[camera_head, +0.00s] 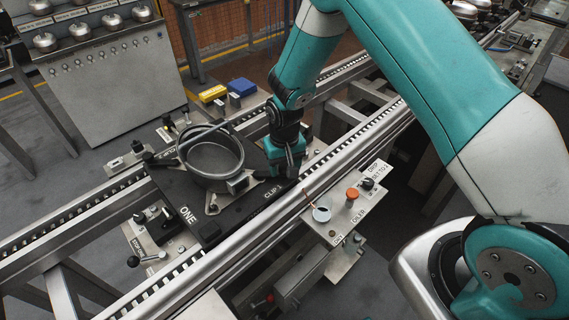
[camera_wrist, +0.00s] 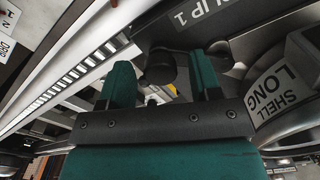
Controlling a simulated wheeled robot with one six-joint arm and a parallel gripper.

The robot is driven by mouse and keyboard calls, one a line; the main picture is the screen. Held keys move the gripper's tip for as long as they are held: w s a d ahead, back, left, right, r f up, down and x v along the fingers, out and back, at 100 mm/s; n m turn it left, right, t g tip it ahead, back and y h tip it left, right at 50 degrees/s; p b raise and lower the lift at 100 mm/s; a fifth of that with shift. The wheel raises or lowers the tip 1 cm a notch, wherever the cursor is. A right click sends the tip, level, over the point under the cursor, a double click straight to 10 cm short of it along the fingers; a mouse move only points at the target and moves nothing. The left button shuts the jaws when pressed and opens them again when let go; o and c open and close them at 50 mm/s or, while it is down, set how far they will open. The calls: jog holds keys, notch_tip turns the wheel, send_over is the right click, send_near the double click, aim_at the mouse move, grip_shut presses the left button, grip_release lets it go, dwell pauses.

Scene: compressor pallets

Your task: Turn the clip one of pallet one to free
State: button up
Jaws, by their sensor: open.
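Pallet one (camera_head: 208,230) is a dark plate on the roller conveyor, marked ONE, with a round grey metal shell (camera_head: 211,158) on it. A CLIP 1 label is on its edge by my gripper (camera_head: 284,170). In the wrist view, my gripper (camera_wrist: 161,60) is open, with its two teal fingers apart. A dark rounded knob, seemingly clip one (camera_wrist: 158,68), shows between the fingertips, close to the right finger. I cannot tell whether either finger touches it. In the head view my gripper hides the clip, so its turn is unclear.
A grey control box (camera_head: 345,208) with an orange button and a round light stands on the near side of the conveyor rail (camera_head: 240,245). A SHELL LONG label (camera_wrist: 272,92) is close right of my gripper. Yellow and blue blocks (camera_head: 242,87) lie behind.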

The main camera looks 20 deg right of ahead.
jog(key=shift+f, duration=0.3)
grip_shut()
